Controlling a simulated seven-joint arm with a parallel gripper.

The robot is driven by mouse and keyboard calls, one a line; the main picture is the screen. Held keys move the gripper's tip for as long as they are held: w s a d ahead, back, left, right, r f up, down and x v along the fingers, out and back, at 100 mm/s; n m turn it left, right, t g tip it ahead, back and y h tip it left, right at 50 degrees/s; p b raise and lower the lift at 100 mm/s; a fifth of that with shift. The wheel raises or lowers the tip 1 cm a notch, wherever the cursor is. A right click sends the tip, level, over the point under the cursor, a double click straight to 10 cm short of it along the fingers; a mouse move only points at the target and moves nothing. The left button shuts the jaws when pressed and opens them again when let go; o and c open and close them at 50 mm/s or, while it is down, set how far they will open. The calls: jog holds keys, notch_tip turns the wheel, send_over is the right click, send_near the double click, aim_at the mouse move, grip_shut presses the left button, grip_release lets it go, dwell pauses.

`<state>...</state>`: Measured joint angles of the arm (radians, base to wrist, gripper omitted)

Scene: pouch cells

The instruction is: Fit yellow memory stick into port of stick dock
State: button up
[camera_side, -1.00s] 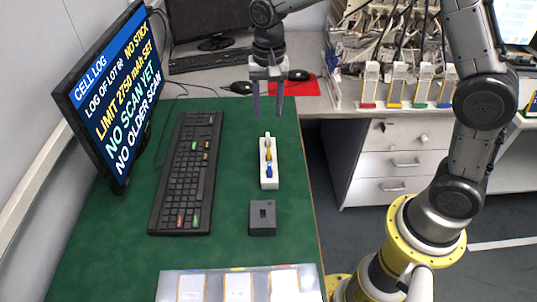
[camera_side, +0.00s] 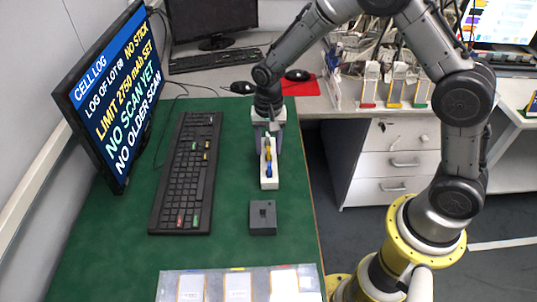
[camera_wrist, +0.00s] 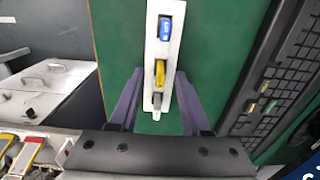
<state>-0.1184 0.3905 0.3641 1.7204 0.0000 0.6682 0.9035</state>
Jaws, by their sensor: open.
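The yellow memory stick (camera_side: 268,154) stands in the middle of a white holder (camera_side: 269,184), between a blue stick (camera_wrist: 165,28) and a grey stick (camera_wrist: 158,102). The yellow stick also shows in the wrist view (camera_wrist: 160,72). My gripper (camera_side: 267,152) is open and lowered over the holder, one finger on each side of it. In the wrist view the fingertips (camera_wrist: 160,74) are level with the yellow stick, with gaps to the holder. The stick dock (camera_side: 262,218), a dark grey box with a small port on top, sits on the green mat in front of the holder.
A black keyboard (camera_side: 188,172) lies left of the holder, and a monitor (camera_side: 112,95) stands beyond it. A clear tray (camera_side: 212,290) with white pouch cells lies at the front. The green mat (camera_side: 226,190) is bare between keyboard, holder and dock.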

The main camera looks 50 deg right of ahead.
jog(key=shift+f, duration=0.85)
grip_shut()
jog(key=shift+r, duration=0.1)
